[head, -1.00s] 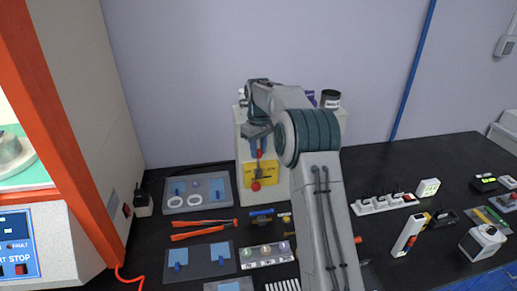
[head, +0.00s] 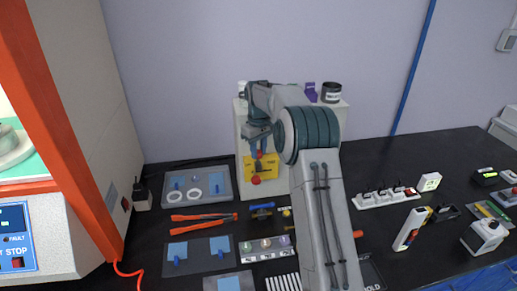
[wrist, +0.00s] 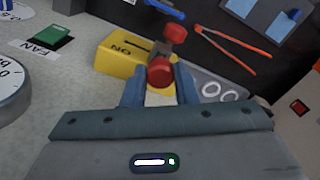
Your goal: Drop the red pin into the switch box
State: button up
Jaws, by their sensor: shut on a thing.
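The yellow switch box (head: 248,170), marked ON in the wrist view (wrist: 115,60), is on the front of a pale cabinet. A red ball knob (head: 255,180) sticks out of its front; it also shows in the wrist view (wrist: 176,33). My gripper (head: 260,153) is shut on the red pin (wrist: 160,72), whose round red head shows between the blue fingers in the wrist view. The gripper is at the box's upper edge, overlapping it in the head view.
A tray (head: 224,203) with white rings stands left of the cabinet (head: 241,130). Orange tongs (head: 203,217) lie in front of the tray. A round gauge (wrist: 10,85) and a green FAN switch (wrist: 50,40) show in the wrist view. A power strip (head: 375,201) lies on the right.

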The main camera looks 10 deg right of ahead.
jog(key=shift+f+b, duration=0.75)
jog(key=shift+f, duration=0.8)
jog(key=o, duration=1.1)
jog(key=shift+c, duration=0.2)
jog(key=shift+r, duration=0.1)
notch_tip(320, 180, up, 5)
jog(key=p, duration=0.4)
